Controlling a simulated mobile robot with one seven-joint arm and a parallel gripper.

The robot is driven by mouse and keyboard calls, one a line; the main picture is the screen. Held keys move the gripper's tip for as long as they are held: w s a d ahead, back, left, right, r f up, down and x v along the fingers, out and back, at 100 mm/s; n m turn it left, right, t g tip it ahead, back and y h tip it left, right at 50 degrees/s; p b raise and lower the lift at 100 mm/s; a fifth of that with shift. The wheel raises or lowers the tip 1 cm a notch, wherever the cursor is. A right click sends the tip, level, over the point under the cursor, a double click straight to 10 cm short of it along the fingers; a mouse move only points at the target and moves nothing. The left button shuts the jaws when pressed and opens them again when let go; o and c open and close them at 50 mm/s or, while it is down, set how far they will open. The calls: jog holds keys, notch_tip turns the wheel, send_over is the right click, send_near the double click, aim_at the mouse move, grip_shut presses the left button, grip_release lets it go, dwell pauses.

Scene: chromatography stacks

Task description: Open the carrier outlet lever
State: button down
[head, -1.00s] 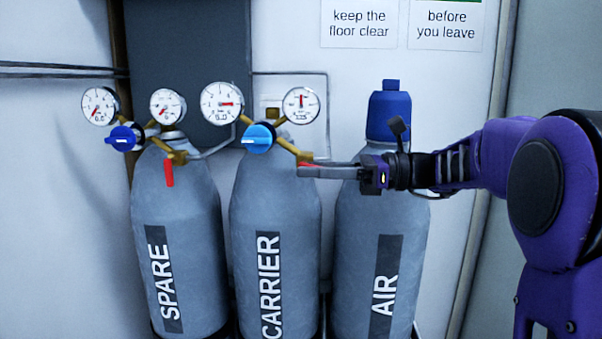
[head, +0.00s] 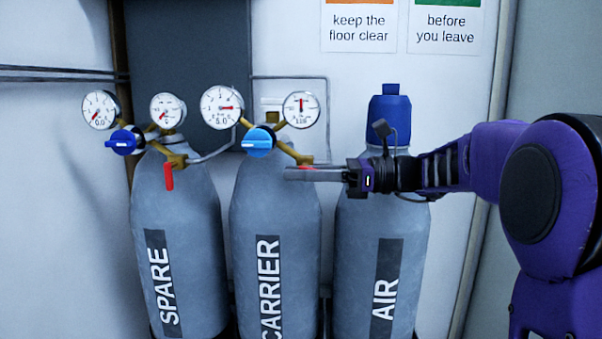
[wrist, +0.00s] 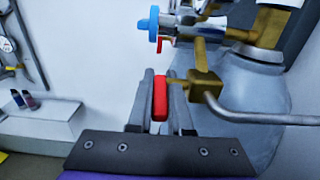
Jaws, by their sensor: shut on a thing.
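The carrier cylinder (head: 275,215) stands in the middle with a brass regulator and a light blue knob (head: 257,141). Its red outlet lever (wrist: 160,99) sits between my two fingers in the wrist view, on the brass outlet (wrist: 205,86). In the head view only a thin strip of the red lever (head: 306,167) shows above my fingers; the rest is hidden. My gripper (head: 288,174) comes in from the right, fingers pointing left, and is shut on the lever.
The spare cylinder (head: 175,215) at left has its own red lever (head: 169,176), hanging down. The air cylinder (head: 350,225), with a blue cap (head: 388,118), stands behind my gripper. A metal pipe (wrist: 250,118) leads right from the carrier outlet in the wrist view.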

jog(key=r+h+p, duration=0.1)
jog(key=p, duration=0.3)
jog(key=h+p, duration=0.1)
jog(key=p, duration=0.1)
jog(key=shift+f, duration=0.25)
jog(key=shift+d+f+h+p, duration=0.1)
jog(key=shift+f+h+p, duration=0.15)
jog(key=shift+h+p, duration=0.2)
jog(key=c, duration=1.1)
grip_release()
jog(key=shift+d, duration=0.1)
jog(key=v, duration=1.7)
jog(key=shift+d+p, duration=0.15)
jog(key=shift+p, duration=0.2)
